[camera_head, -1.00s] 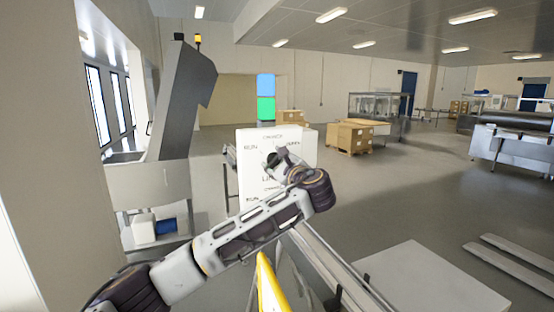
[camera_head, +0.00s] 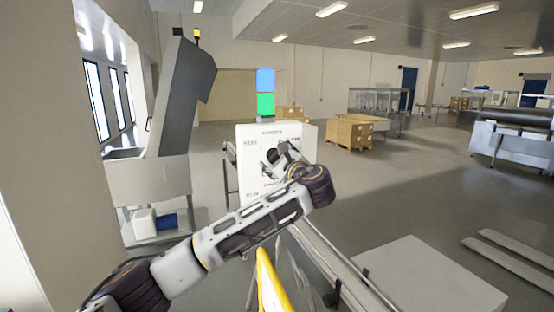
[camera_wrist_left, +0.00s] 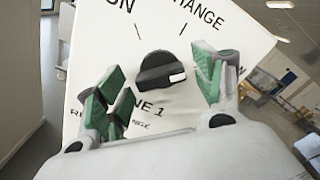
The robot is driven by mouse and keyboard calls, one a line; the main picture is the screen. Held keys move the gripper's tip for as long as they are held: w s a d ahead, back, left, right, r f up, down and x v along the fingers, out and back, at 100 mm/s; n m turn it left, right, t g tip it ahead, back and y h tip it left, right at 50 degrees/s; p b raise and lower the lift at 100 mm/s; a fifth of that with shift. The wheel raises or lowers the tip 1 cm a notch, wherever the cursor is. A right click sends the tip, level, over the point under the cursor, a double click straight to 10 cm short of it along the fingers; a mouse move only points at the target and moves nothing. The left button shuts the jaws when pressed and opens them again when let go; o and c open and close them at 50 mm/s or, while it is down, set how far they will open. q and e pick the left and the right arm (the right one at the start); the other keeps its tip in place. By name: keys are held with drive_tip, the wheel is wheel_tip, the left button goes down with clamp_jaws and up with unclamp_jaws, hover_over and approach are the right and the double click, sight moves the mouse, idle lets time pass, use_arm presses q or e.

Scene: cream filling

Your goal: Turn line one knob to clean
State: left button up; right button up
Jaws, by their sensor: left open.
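A white control box (camera_head: 250,180) with printed labels stands ahead of me in the head view. In the left wrist view its panel (camera_wrist_left: 200,20) fills the middle, with a black round knob (camera_wrist_left: 160,72) above the partly covered text "LINE 1". The knob has a white mark at its lower right. "CHANGE" is printed above it, a cut-off "UN" at upper left, and an "N" shows at right behind a finger. My left gripper (camera_wrist_left: 158,82) is open, its green-padded fingers on either side of the knob, apart from it. In the head view the left gripper (camera_head: 280,157) is at the panel's front. My right gripper is out of view.
A metal rail (camera_head: 335,265) and a yellow bar (camera_head: 268,280) lie below my left arm. A grey hopper machine (camera_head: 180,105) stands to the left. Cardboard boxes (camera_head: 350,133) are behind the box at right. The floor at right is largely open.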

use_arm(q)
drive_tip(key=v, duration=1.2)
drive_tip(key=shift+f, duration=0.15)
idle(0.3)
